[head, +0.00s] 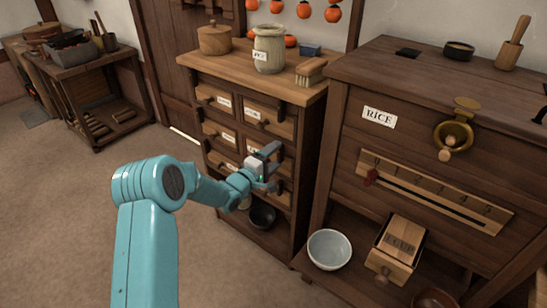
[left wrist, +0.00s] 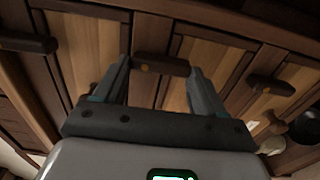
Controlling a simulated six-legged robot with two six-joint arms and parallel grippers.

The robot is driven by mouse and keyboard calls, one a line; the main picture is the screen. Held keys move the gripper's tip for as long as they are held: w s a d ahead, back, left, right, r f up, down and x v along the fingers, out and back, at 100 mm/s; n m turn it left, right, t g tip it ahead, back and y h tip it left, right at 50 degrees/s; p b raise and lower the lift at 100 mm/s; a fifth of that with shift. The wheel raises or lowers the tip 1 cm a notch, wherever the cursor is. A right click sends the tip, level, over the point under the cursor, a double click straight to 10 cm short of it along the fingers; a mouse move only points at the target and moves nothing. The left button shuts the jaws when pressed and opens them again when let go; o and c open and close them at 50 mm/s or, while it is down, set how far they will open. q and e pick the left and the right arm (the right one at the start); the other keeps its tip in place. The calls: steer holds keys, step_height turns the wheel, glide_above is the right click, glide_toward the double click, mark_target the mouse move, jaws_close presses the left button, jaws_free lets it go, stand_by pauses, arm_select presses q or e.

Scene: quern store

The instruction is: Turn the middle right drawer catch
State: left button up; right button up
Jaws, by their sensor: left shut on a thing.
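The small drawer cabinet (head: 291,205) stands in the middle of the head view, with labelled drawers in two columns and dark wooden catches. My left gripper (head: 272,160) is at its middle right drawer, shut on that drawer's catch. In the left wrist view the catch (left wrist: 160,65) is a dark bar with a small brass-coloured centre, lying crosswise between the two fingertips of the gripper (left wrist: 160,75). In the head view the gripper hides most of this catch. Other catches show to the left (left wrist: 25,42) and right (left wrist: 270,85) in the wrist view. My right gripper is not in view.
A jar (head: 268,50), a wooden tub (head: 214,39) and a brush (head: 311,71) stand on the cabinet top. A dark bowl (head: 262,216) sits low in it. The rice chest (head: 340,140) stands close on the right, with a pale bowl (head: 329,250) below. The floor at left is clear.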

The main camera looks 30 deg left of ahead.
arm_select(q)
steer(key=o, duration=1)
steer(key=shift+o, duration=0.2)
steer(key=s+a+p, duration=0.1)
steer(key=s+p, duration=0.1)
steer(key=s, duration=1.4)
steer(key=shift+s+a, duration=0.15)
steer(key=shift+s, duration=0.05)
